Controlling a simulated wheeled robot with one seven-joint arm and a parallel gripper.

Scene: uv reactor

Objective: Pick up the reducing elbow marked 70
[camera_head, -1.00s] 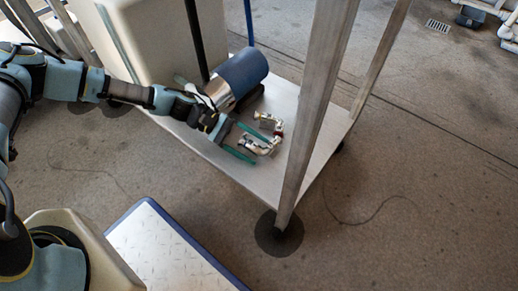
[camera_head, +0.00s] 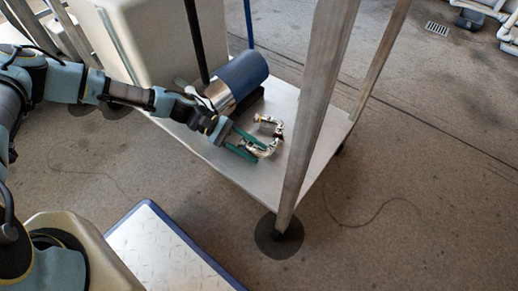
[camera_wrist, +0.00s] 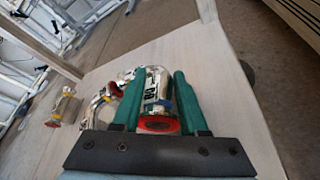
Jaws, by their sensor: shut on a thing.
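My gripper (camera_head: 260,152) has its green fingers closed around a shiny metal reducing elbow (camera_wrist: 155,90), one finger on each side. The elbow has a dark marking on its side, too small and turned to read surely, and a red-orange end facing the palm. In the head view it is partly hidden between the fingers, low over or on the cart's lower shelf. A second metal fitting (camera_wrist: 106,98) lies just outside the left finger in the wrist view. A third fitting (camera_wrist: 64,107) lies further left on the shelf.
The fittings are on the cart's pale lower shelf (camera_head: 222,161). A blue and silver cylinder (camera_head: 238,80) lies behind my gripper. A metal cart post (camera_head: 315,115) stands right of the fittings, and a large beige container (camera_head: 150,40) stands behind.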

